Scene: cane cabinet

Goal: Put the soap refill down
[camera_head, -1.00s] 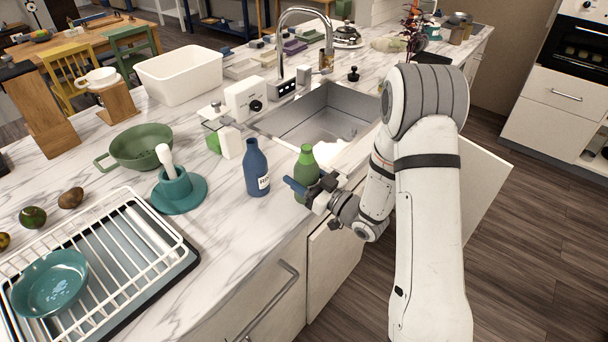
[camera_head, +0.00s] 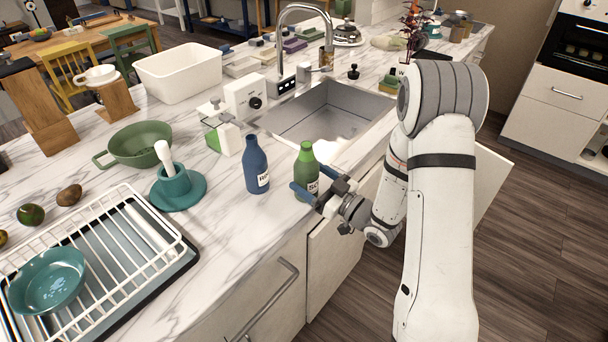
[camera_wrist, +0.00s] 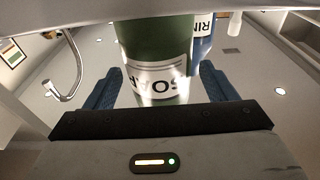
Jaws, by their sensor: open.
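My gripper (camera_head: 306,193) is open at the bottle's lower part, with a blue finger on either side. In the wrist view the green bottle (camera_wrist: 158,60) with its "SOAP" label shows between the two spread blue fingers of my gripper (camera_wrist: 158,88). A gap shows between the bottle and each finger there.
A blue bottle (camera_head: 256,165) stands close to the left of the green one. The sink (camera_head: 330,112) lies behind. Bare counter lies in front of the blue bottle.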

